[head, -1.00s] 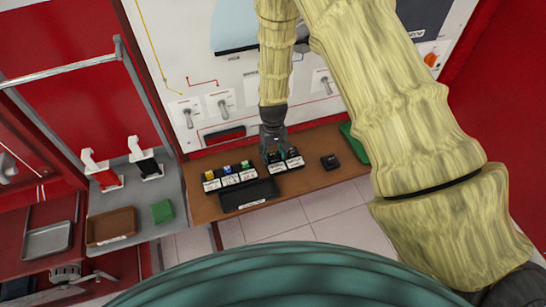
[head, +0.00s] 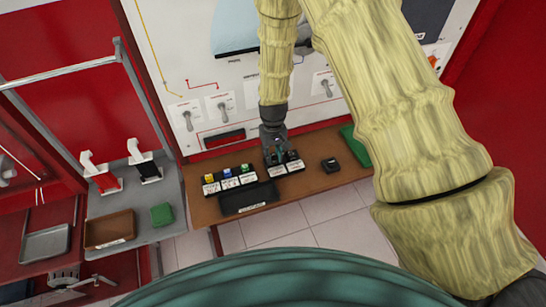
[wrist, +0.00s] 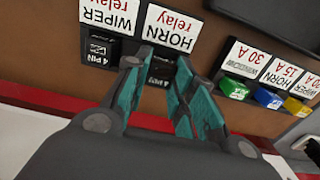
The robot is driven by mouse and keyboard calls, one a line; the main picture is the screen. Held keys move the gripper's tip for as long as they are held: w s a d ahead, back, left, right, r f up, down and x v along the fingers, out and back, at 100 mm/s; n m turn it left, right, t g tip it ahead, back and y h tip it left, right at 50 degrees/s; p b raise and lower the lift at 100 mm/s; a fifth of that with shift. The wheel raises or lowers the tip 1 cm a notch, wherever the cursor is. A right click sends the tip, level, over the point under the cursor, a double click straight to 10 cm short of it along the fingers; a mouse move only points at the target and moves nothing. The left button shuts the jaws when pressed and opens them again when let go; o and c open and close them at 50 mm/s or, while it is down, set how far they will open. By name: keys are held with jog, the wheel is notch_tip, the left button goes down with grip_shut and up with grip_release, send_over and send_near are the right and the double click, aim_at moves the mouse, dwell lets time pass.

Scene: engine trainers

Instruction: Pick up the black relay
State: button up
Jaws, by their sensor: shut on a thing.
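My gripper (head: 274,158) reaches down to the shelf, over the black sockets. In the wrist view its teal-padded fingers (wrist: 163,75) are shut on a black relay (wrist: 160,70) at the label reading HORN relay. The fingers hide most of this relay, and it appears to be still at its socket. A second black relay (wrist: 98,52), marked 4 PIN, sits beside it at the label WIPER relay; it also shows in the head view (head: 292,156). A separate black block (head: 330,164) lies on the shelf to the right.
Yellow, blue and green fuses (head: 228,173) stand in a labelled row to the left. A dark tray (head: 248,198) lies in front. A switch panel (head: 240,90) rises behind. A green item (head: 355,145) lies at the shelf's right end.

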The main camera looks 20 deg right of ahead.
jog(key=shift+r+b, duration=0.4)
jog(key=shift+r, duration=0.35)
jog(key=s+a+r+b, duration=0.1)
jog(key=s+a+b, duration=0.1)
jog(key=s, duration=0.6)
jog(key=s+a+r+b, duration=0.1)
jog(key=s+a+b, duration=0.15)
jog(key=s, duration=0.45)
notch_tip(320, 180, up, 6)
jog(key=p, duration=0.5)
jog(key=shift+s+d+r, duration=0.15)
jog(key=shift+s, duration=0.15)
dwell(0.7)
